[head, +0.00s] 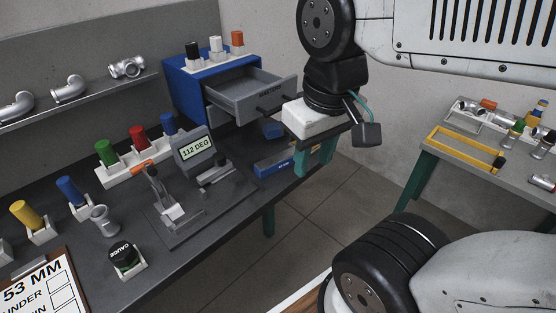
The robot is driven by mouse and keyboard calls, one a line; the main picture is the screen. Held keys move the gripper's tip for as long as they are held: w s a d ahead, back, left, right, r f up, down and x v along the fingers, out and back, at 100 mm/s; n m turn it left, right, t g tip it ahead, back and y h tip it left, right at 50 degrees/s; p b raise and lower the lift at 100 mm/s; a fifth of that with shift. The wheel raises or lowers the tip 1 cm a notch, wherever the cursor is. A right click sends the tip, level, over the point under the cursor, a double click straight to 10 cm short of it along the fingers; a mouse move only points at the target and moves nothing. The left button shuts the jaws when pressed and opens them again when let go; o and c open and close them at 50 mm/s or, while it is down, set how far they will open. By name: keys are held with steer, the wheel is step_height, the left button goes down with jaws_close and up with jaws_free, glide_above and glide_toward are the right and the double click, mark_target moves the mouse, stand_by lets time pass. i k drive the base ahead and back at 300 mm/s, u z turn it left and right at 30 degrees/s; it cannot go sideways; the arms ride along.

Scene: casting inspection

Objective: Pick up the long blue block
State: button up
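A long blue block (272,166) with a pale label lies flat on the dark workbench near its right edge, below the open drawer. My gripper (314,160) is above the right edge of the bench, to the right of the block. Its two teal fingers point down and stand apart, with nothing seen between them. The left finger appears close to the block's right end; I cannot tell whether they touch.
A blue cabinet (184,92) has an open grey drawer (252,96) close to my gripper. A gauge stand with a display (196,147) stands left of the long block. Colored cylinders in white holders stand farther left. A second table (459,178) is at right.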

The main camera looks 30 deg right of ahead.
mark_target(268, 167)
steer(key=k, duration=0.5)
steer(key=z, duration=1.75)
steer(key=i, duration=1.2)
steer(key=u, duration=2.65)
